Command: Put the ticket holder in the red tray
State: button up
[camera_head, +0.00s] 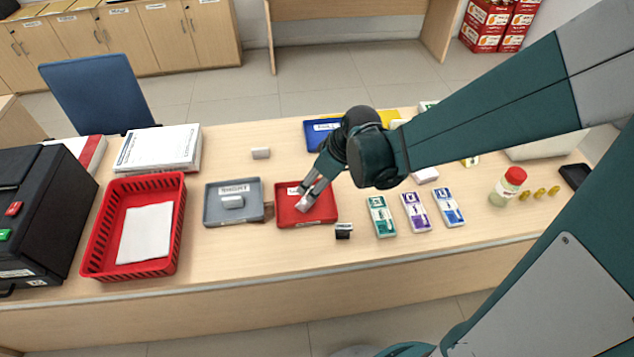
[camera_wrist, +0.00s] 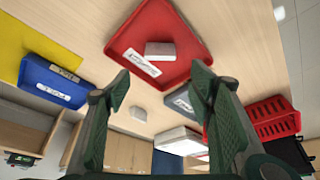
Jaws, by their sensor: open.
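The red tray (camera_head: 327,214) lies on the counter, right of the grey tray; it also shows in the wrist view (camera_wrist: 190,72). A small pale block (camera_head: 303,205), which looks like the ticket holder, lies inside it; the wrist view shows it (camera_wrist: 160,49) resting beyond the tray's label. My gripper (camera_head: 313,190) is over the red tray in the head view. In the wrist view my gripper (camera_wrist: 162,88) has its fingers wide apart with nothing between them, apart from the block. Its exact height is hard to tell.
A grey tray (camera_head: 212,213) holds a similar pale block. Another block (camera_head: 261,153) lies behind. A blue tray (camera_head: 315,136) stands behind my wrist, a red basket (camera_head: 176,225) at left. A small black item (camera_head: 344,230) and several coloured packs (camera_head: 415,212) sit at right.

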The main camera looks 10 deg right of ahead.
jog(key=shift+r, duration=0.15)
dwell(0.4)
jog(key=s+d+r+m+t+h, duration=0.1)
jog(key=s+d+r+m, duration=0.3)
jog(key=r, duration=0.5)
jog(key=s+d+r+m+t+h, duration=0.2)
jog(key=s+d+r+m, duration=0.3)
jog(key=s+d+r, duration=0.3)
jog(key=s+r+t, duration=0.1)
jog(key=s, duration=0.2)
jog(key=shift+s+d+r, duration=0.15)
jog(key=shift+s, duration=0.1)
